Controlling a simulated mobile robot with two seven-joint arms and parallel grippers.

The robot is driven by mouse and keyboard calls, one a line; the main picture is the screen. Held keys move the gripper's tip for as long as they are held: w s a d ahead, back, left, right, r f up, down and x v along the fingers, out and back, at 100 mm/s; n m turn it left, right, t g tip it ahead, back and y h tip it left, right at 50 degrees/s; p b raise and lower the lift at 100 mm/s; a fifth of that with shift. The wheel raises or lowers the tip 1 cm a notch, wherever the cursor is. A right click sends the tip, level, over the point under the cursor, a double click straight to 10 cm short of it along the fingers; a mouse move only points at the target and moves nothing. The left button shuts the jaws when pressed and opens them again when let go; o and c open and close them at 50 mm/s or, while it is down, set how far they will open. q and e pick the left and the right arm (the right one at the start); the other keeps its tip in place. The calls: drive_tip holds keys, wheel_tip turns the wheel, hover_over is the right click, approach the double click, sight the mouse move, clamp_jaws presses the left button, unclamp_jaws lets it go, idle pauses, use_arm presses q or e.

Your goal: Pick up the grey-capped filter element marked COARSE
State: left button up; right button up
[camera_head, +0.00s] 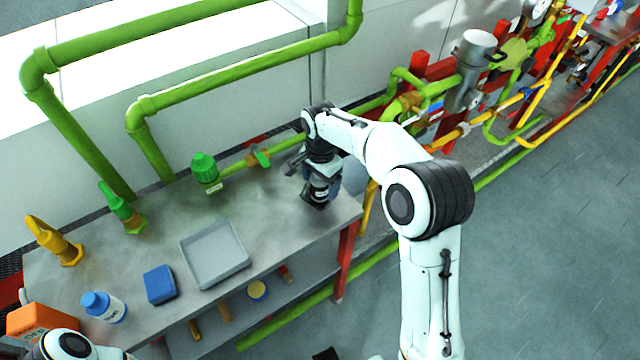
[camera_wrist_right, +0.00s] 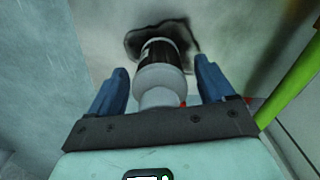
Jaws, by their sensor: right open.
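The filter element (camera_wrist_right: 163,52) stands between the fingers in the right wrist view, with a pale grey cap towards me and a dark body with a light label beyond. The marking cannot be read. In the head view the filter element (camera_head: 319,191) is partly covered by my right gripper (camera_head: 322,182), at the bench's right end. My right gripper (camera_wrist_right: 160,78) is open, with a blue finger on either side of the grey cap and gaps visible on both sides. Of my left arm only a white link shows at the bottom left; its gripper is out of view.
An orange box (camera_head: 40,318) is at the lower left. Green pipes (camera_head: 150,150) run behind.

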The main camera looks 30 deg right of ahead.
drive_tip(key=c, duration=1.2)
drive_tip(key=shift+o, duration=0.2)
drive_tip(key=shift+r, duration=0.15)
